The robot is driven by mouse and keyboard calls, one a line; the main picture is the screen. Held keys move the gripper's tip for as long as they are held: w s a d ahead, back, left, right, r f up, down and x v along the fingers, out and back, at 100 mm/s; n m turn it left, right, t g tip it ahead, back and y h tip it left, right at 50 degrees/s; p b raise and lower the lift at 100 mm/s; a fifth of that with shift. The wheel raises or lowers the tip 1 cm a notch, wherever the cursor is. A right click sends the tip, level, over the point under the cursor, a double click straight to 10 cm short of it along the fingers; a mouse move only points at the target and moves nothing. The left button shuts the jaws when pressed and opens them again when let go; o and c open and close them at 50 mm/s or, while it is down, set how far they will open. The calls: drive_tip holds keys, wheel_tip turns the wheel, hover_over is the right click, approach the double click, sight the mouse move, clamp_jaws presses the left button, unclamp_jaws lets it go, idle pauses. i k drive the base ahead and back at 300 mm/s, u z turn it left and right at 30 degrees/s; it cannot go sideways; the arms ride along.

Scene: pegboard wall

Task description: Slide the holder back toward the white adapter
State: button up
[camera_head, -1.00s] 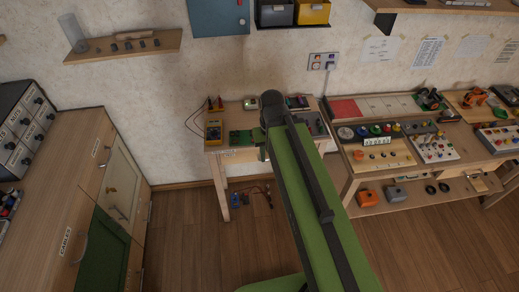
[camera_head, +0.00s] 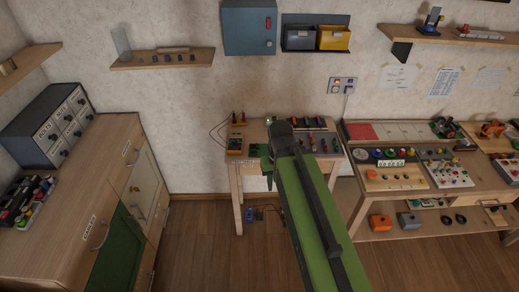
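A dark upright stand (camera_head: 433,20), possibly the holder, is on the wall shelf at the upper right. A flat pale piece with small reddish parts (camera_head: 480,35) lies to its right on the same shelf, with a gap between them. I cannot tell for sure which thing is the white adapter. My green and black arm reaches up from the bottom toward the small table. No contact with the stand is visible.
A workbench with control panels (camera_head: 391,178) stands at right, a cabinet with a drawer unit (camera_head: 50,125) at left. Wooden floor (camera_head: 200,250) is open between them.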

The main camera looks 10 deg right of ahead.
sight(256, 150)
drive_tip(key=u, duration=0.05)
drive_tip(key=i, duration=0.8)
drive_tip(key=u, duration=0.6)
drive_tip(key=k, duration=0.1)
drive_tip(key=u, duration=2.5)
drive_tip(key=k, duration=1.35)
drive_tip(key=z, duration=1.2)
drive_tip(key=i, duration=0.35)
drive_tip(key=u, duration=0.15)
